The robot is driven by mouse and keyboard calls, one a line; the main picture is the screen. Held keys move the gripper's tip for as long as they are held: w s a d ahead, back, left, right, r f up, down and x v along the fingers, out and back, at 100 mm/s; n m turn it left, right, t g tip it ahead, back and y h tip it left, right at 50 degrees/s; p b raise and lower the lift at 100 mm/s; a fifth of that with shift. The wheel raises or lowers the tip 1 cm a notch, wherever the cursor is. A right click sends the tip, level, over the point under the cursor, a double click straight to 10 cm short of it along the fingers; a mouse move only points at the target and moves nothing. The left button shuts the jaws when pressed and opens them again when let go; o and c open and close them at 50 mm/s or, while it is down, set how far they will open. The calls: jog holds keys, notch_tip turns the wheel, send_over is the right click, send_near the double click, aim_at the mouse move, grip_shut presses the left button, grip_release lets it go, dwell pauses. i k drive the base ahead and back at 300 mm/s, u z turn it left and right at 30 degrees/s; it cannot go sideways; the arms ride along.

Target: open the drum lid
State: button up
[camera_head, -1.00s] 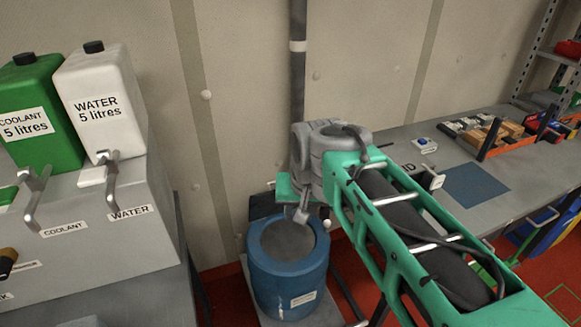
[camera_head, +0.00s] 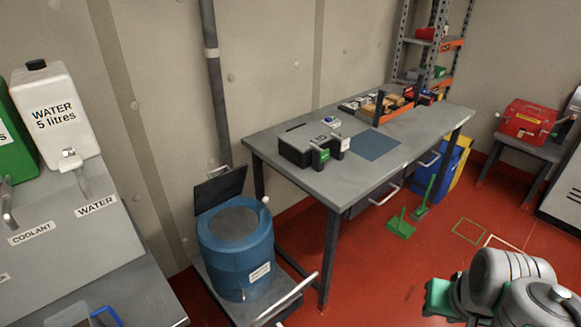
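The blue drum (camera_head: 236,262) stands upright on a low grey trolley, left of the workbench. Its top shows a blue rim around a round grey surface (camera_head: 237,222); I cannot tell whether this is a closed lid or the drum's inside. A dark flat panel (camera_head: 220,188) stands tilted up just behind the drum; whether it is joined to the drum is unclear. A white label is on the drum's front. My gripper is not in view; only grey and green parts of my arm show at the lower right, well apart from the drum.
A grey workbench (camera_head: 310,178) stands right of the drum, with a dark box (camera_head: 308,150) on it. The trolley's rail (camera_head: 292,298) sticks out in front. A grey cabinet with a white water container (camera_head: 57,112) is at the left. Red floor is open at the right.

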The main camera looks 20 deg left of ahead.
aim_at(213, 191)
jog(key=z, duration=0.45)
jog(key=i, duration=1.65)
jog(key=u, duration=1.05)
jog(key=i, duration=0.65)
jog(key=u, duration=1.05)
jog(key=i, duration=0.25)
jog(key=u, duration=0.25)
